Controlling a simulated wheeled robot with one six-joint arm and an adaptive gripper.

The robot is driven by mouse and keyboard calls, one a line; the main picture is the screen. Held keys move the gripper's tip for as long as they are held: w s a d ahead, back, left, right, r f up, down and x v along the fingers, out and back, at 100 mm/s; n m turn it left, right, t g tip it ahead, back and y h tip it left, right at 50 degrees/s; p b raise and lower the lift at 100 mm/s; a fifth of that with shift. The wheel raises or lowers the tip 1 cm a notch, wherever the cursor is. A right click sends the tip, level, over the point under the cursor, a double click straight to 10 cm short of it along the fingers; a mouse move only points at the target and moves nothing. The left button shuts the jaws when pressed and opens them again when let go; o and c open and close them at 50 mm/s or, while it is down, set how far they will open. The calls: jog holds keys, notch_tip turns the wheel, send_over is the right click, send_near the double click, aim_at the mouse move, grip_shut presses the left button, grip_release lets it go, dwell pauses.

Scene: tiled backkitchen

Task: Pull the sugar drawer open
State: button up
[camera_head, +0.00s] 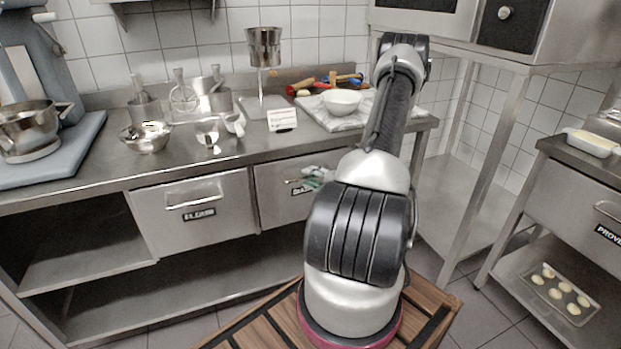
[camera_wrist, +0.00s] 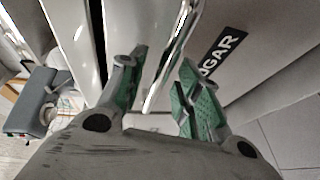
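The sugar drawer (camera_head: 275,190) is the right one of two steel drawers under the counter, and its front looks flush and shut. Its dark label, ending in "GAR" (camera_wrist: 222,54), shows in the wrist view and is partly hidden in the head view. The bar handle (camera_wrist: 172,55) runs between the two green-padded fingers of my gripper (camera_wrist: 162,68). The fingers stand apart, with visible gaps to the bar; I see no firm grip. In the head view my gripper (camera_head: 316,176) is at the drawer front, partly behind my arm.
The left drawer (camera_head: 195,212) has a similar handle and is shut. The counter (camera_head: 100,170) above holds a steel bowl (camera_head: 146,136), a white bowl (camera_head: 341,102) and utensils. A table leg (camera_head: 468,180) stands right of my arm. An open shelf lies below the drawers.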

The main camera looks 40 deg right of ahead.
jog(key=shift+w+f, duration=0.1)
jog(key=shift+w, duration=0.4)
jog(key=shift+a, duration=0.1)
grip_shut()
